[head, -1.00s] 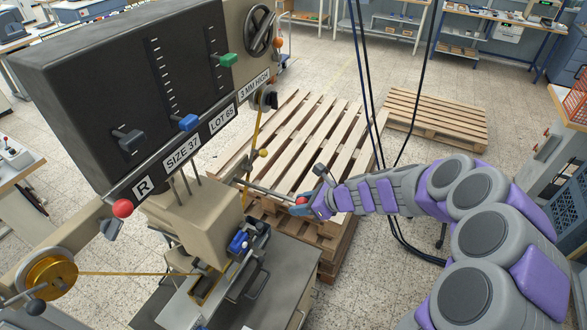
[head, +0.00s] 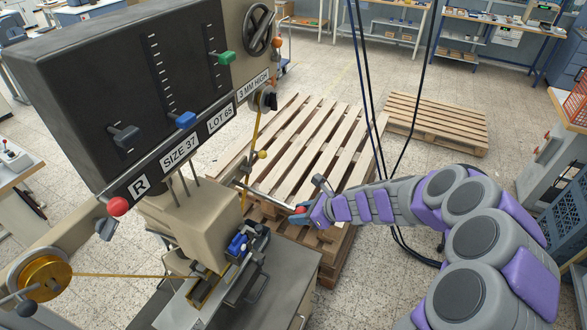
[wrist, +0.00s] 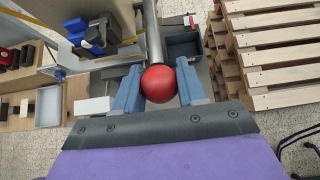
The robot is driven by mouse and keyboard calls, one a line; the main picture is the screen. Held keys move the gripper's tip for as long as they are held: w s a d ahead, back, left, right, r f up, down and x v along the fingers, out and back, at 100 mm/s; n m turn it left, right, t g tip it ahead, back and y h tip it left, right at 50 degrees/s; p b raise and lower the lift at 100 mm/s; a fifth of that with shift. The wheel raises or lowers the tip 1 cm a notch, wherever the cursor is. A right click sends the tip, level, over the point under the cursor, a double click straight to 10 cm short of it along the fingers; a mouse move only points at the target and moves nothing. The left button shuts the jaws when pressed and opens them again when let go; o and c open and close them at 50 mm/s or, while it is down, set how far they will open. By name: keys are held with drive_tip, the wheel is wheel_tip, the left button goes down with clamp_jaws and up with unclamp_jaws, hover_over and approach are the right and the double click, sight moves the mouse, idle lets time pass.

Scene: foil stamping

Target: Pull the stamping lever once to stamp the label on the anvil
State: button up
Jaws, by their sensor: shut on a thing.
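The stamping lever (head: 262,196) is a grey metal rod reaching out from the beige press towards the right, ending in a red ball knob. My gripper (head: 301,212) is at the knob end, right of the press. In the wrist view, its blue fingers (wrist: 159,92) stand on either side of the red knob (wrist: 159,83) and are closed on it. The beige stamping head (head: 208,228) is above a narrow bed (head: 188,304) with a yellowish strip. Whether a label lies on the anvil cannot be told; the head hides part of this area.
The black panel (head: 75,75) carries green, blue and dark sliders and a red knob at its lower left. A gold foil reel (head: 44,278) is at lower left. Wooden pallets (head: 310,150) stand behind the lever. Dark cables (head: 370,110) hang near my arm.

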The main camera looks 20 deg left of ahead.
sight(302, 208)
drive_tip(key=shift+w+a+f+b, duration=0.15)
drive_tip(key=shift+f+b, duration=0.2)
drive_tip(key=shift+f, duration=0.45)
drive_tip(key=shift+s+a+f+b, duration=0.1)
drive_tip(key=shift+f+b, duration=0.2)
drive_tip(key=shift+f, duration=0.55)
drive_tip(key=shift+d+r+p, duration=0.15)
drive_tip(key=shift+r+p, duration=0.8)
drive_tip(key=shift+r, duration=0.05)
drive_tip(key=shift+d+r+p, duration=0.1)
drive_tip(key=shift+r+p, duration=0.8)
drive_tip(key=shift+r, duration=0.05)
drive_tip(key=shift+r+p, duration=1.35)
drive_tip(key=shift+r, duration=0.25)
drive_tip(key=shift+r+p, duration=0.8)
drive_tip(key=shift+r, duration=0.2)
drive_tip(key=shift+w+a+r, duration=0.1)
drive_tip(key=shift+a+r, duration=0.1)
drive_tip(key=shift+r, duration=0.8)
drive_tip(key=shift+a+r, duration=0.15)
drive_tip(key=shift+r, duration=0.8)
drive_tip(key=a+r, duration=0.3)
drive_tip(key=r, duration=0.4)
drive_tip(key=shift+a, duration=0.2)
